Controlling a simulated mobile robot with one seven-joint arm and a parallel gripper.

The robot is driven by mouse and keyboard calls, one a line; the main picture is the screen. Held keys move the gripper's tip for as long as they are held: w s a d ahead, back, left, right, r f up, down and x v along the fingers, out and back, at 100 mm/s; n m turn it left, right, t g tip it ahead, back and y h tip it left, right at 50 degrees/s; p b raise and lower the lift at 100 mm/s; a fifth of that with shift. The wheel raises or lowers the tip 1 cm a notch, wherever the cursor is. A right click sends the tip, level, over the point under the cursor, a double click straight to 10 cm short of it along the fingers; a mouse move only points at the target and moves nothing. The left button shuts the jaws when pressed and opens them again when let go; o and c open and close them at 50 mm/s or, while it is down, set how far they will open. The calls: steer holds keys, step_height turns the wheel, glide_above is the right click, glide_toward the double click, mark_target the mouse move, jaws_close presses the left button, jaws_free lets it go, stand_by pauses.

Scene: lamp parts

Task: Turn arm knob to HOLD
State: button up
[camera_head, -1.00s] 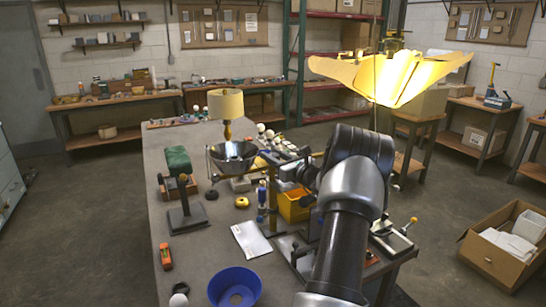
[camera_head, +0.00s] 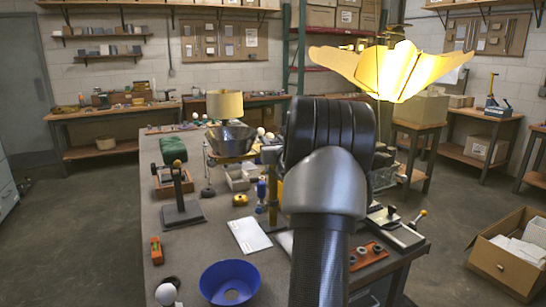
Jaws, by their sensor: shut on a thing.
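A metal lamp shade (camera_head: 231,139), bowl-shaped and open upward, sits at the left end of a yellowish lamp arm (camera_head: 230,158) over the bench. The arm runs right toward a brass post (camera_head: 273,190) standing on the bench. My gripper (camera_head: 270,153) shows only as a small grey piece left of my dark wrist, at the top of the post. It is shut on the arm knob, though my wrist hides the knob and most of the fingers. I cannot read any HOLD mark or the knob's angle.
A blue bowl (camera_head: 230,283), a white paper (camera_head: 249,236) and a dark stand (camera_head: 182,205) are on the near bench. A cream-shaded lamp (camera_head: 225,105) stands behind the metal shade. A glowing yellow shade (camera_head: 385,70) hangs at upper right. An open carton (camera_head: 508,255) is on the floor.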

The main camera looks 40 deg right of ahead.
steer(key=shift+a+f+m+g+h+b, duration=0.1)
steer(key=shift+f+m+g+h+b, duration=0.55)
steer(key=shift+b, duration=2.6)
steer(key=shift+r+h+b, duration=0.35)
steer(key=shift+r+b, duration=0.3)
steer(key=shift+b, duration=0.8)
steer(key=o, duration=1.1)
steer(key=v, duration=1.7)
steer(key=shift+s+a+p, duration=0.1)
steer(key=shift+s+p, duration=0.05)
steer(key=shift+p, duration=0.2)
steer(key=shift+r, duration=0.1)
